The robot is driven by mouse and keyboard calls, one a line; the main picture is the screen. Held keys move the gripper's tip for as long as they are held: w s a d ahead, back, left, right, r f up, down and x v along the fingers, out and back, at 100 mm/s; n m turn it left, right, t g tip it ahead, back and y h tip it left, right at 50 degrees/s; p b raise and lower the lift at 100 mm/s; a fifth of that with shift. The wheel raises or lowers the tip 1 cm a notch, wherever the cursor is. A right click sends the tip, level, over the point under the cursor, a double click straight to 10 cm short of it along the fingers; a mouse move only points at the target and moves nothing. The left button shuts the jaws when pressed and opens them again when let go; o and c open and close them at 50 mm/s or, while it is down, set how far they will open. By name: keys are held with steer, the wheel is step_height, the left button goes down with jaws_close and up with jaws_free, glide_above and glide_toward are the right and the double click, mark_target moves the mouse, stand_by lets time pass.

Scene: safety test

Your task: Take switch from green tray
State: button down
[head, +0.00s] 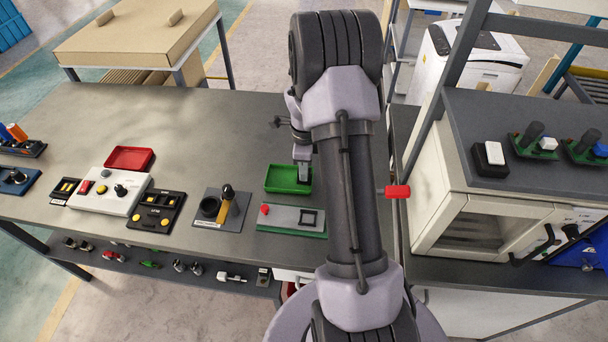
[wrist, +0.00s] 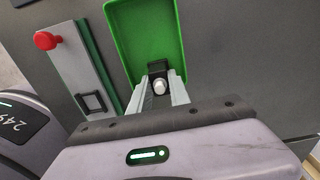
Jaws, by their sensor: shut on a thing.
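The green tray (head: 283,180) lies on the grey bench, just left of my arm in the head view. It also shows in the wrist view (wrist: 135,30), at the top middle. The switch is a small black block with a light round knob (wrist: 160,86), at the near end of the tray in the wrist view. My gripper (wrist: 159,90) is shut on the switch, with one finger on each side of it. In the head view my gripper (head: 303,176) reaches down to the right part of the tray. I cannot tell whether the switch still touches the tray floor.
A grey-green panel (head: 292,220) with a red button and a black square lies right in front of the tray. A red tray (head: 129,159) and several control boxes stand to the left. A white cabinet (head: 490,219) stands to the right. The bench behind the tray is clear.

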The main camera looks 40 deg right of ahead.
steer(key=shift+r+p, duration=1.85)
steer(key=shift+r, duration=1.4)
